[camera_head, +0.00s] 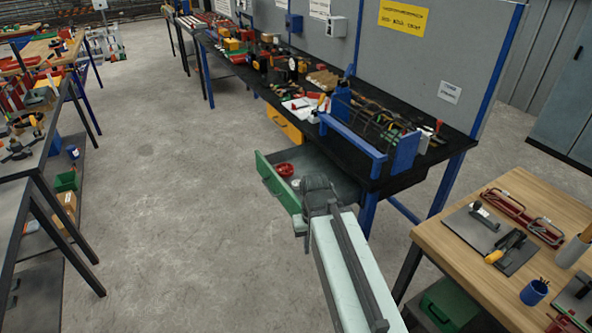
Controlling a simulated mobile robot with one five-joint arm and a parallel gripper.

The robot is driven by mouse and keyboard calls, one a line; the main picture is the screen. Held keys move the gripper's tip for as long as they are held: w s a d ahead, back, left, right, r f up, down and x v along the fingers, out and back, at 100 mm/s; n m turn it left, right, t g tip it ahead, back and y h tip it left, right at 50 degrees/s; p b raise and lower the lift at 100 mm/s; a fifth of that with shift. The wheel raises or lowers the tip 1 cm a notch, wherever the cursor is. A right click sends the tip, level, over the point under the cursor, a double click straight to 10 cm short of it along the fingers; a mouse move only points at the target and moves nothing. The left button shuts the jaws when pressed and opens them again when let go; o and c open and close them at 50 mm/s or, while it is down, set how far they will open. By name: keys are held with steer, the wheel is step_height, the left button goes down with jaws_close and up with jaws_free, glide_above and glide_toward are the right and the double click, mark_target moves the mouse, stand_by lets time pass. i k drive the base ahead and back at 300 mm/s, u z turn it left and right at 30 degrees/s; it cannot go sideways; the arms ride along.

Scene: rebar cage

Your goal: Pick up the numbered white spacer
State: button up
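An open drawer with a green front (278,182) sticks out from under the black workbench. Inside it lies a red round object (285,169). A small whitish object (295,184) lies beside it, partly hidden by my gripper; it may be the white spacer, but no number is readable. My gripper (304,212) is at the drawer's right front side, at the end of my pale arm. Its fingers are dark and too small to tell whether they are open or shut, and nothing is clearly seen in them.
The black workbench (345,160) carries a blue rack, tools and boxes. A wooden table (440,240) with clamps and a blue cup (534,292) stands close at right. The grey floor (170,190) between is clear.

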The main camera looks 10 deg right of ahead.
mark_target(295, 184)
steer(key=z, duration=0.25)
steer(key=i, duration=1.65)
steer(key=u, duration=0.3)
